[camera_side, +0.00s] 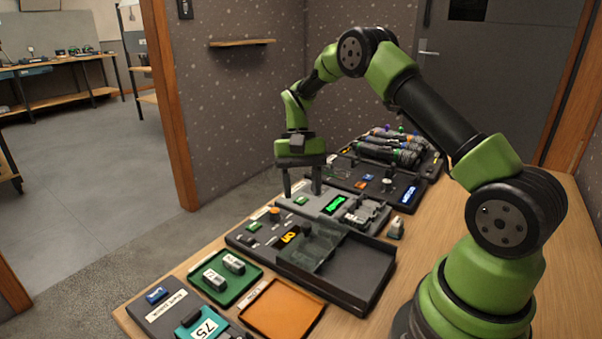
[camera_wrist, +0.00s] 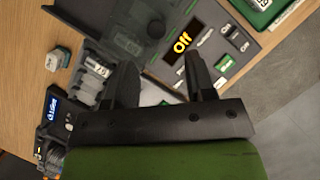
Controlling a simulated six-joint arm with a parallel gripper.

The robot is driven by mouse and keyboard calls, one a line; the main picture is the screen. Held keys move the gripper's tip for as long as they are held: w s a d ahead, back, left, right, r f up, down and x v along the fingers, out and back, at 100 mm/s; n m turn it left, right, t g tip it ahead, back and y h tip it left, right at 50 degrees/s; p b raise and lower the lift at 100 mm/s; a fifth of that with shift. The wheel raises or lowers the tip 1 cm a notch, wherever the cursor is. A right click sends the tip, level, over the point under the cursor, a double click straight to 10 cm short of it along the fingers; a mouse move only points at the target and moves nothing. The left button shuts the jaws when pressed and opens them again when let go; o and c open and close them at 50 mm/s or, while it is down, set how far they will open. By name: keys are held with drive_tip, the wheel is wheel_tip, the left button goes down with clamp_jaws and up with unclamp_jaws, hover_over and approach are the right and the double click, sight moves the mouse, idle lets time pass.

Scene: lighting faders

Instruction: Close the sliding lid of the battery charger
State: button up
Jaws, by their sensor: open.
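A dark device with an amber "Off" display (camera_side: 289,236) stands in the middle of the bench; the display also shows in the wrist view (camera_wrist: 182,42). The open dark bay (camera_side: 352,278) to the right is uncovered. Behind it, a grey unit with a green display (camera_side: 335,205) has slots holding grey cells (camera_side: 366,211). I cannot tell for certain which unit is the charger. My gripper (camera_side: 302,191) is open, pointing down above the grey unit's left part, with nothing between its fingers (camera_wrist: 163,72).
A green tray (camera_side: 226,292) with two small grey blocks and an orange tray (camera_side: 283,311) lie in front. A small loose block (camera_side: 396,229) stands right of the grey unit. Dark cylinders (camera_side: 388,152) lie at the back. The wooden bench's right side is clear.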

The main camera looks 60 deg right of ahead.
drive_tip(key=shift+v, duration=1.85)
drive_tip(key=s+a+r+n+t+h, duration=0.1)
drive_tip(key=s+a+r+t, duration=0.25)
drive_tip(key=r, duration=0.35)
drive_tip(key=s+a+r+n+t+h, duration=0.1)
drive_tip(key=s+a+r+n+t, duration=0.1)
drive_tip(key=s+a+r, duration=0.45)
drive_tip(key=s+a+r+n+t, duration=0.2)
drive_tip(key=s+t, duration=0.3)
drive_tip(key=s, duration=0.4)
drive_tip(key=shift+s+a+y, duration=0.35)
drive_tip(key=shift+a+y, duration=0.05)
drive_tip(key=shift+a, duration=0.45)
